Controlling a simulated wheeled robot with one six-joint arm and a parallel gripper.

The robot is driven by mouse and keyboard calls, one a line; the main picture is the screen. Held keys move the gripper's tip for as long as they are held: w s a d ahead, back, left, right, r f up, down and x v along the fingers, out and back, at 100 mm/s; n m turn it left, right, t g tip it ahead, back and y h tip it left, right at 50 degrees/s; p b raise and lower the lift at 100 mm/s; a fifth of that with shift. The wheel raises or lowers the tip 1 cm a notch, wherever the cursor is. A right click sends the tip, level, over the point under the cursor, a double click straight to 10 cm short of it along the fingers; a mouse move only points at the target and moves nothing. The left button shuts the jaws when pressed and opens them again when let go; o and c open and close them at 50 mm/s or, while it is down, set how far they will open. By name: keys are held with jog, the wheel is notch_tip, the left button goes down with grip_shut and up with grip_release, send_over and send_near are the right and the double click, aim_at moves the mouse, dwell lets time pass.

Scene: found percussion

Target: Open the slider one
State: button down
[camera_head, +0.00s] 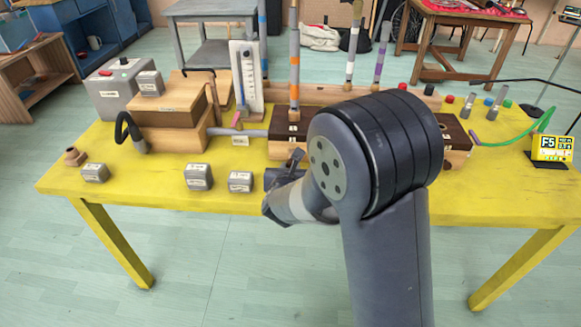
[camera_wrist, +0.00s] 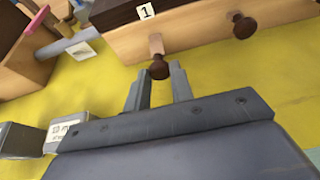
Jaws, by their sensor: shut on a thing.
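A wooden box (camera_wrist: 190,30) with a dark top and a light front carries a small white label reading 1 (camera_wrist: 146,11) in the wrist view. Two dark round knobs stand out from its front, one nearer (camera_wrist: 159,69) and one farther right (camera_wrist: 243,26). My gripper (camera_wrist: 158,76) has its fingertips on either side of the nearer knob and is shut on it. In the head view the box (camera_head: 285,147) stands on the yellow table, and my gripper (camera_head: 296,157) is at its front. My arm hides much of the box there.
Several small grey labelled blocks (camera_head: 198,177) lie on the yellow table (camera_head: 165,182) left of my gripper. A wooden stepped box (camera_head: 170,110) stands at the left. A yellow sign (camera_head: 551,147) and green cable are at the right. The table's front edge is close.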

jog(key=c, duration=1.2)
grip_release()
jog(key=v, duration=1)
jog(key=shift+s+r+p, duration=0.2)
jog(key=shift+s+p, duration=0.15)
jog(key=shift+p, duration=0.1)
jog(key=x, duration=1.2)
jog(key=shift+r, duration=0.25)
jog(key=shift+w+f+p, duration=0.1)
jog(key=shift+w+p, duration=0.25)
jog(key=shift+w, duration=0.45)
